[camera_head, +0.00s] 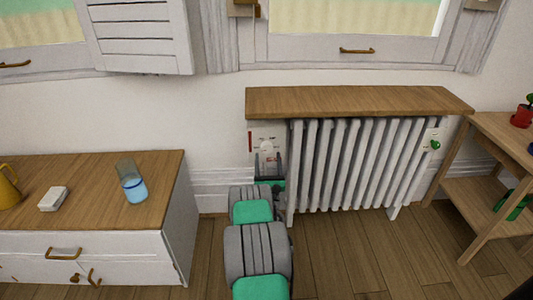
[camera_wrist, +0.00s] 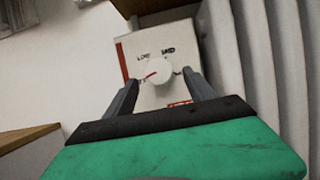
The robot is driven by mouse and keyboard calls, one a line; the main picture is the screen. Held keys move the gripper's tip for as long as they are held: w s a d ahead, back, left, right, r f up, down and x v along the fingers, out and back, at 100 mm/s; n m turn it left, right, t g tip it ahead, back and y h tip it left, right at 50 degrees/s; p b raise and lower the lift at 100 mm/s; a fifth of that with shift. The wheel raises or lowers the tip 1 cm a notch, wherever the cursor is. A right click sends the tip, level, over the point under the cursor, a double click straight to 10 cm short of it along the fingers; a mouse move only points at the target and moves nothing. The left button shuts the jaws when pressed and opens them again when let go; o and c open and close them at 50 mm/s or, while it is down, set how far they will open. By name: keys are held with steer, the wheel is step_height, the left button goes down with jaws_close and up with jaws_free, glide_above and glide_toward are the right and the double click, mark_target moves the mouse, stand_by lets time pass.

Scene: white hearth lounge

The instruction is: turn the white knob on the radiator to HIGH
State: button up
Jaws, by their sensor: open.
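The white knob (camera_wrist: 158,71) sits on a pale control plate (camera_wrist: 134,57) at the left end of the white radiator (camera_head: 352,165). A red mark on the knob points left and slightly down. The knob (camera_head: 267,146) also shows in the head view. My gripper (camera_wrist: 161,83) is open, its two fingers spread below and to either side of the knob. I cannot tell whether they touch the plate.
A wooden shelf (camera_head: 355,101) overhangs the radiator and the plate. A small green knob (camera_head: 435,145) is at the radiator's right end. A cabinet (camera_head: 95,190) with a glass of blue liquid (camera_head: 133,186) stands left; a wooden side table (camera_head: 487,128) stands right.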

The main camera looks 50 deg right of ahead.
mark_target(267, 148)
steer(key=shift+p+x, duration=0.8)
steer(key=shift+x, duration=0.6)
steer(key=shift+c, duration=0.4)
steer(key=c, duration=1.3)
steer(key=shift+a, duration=0.1)
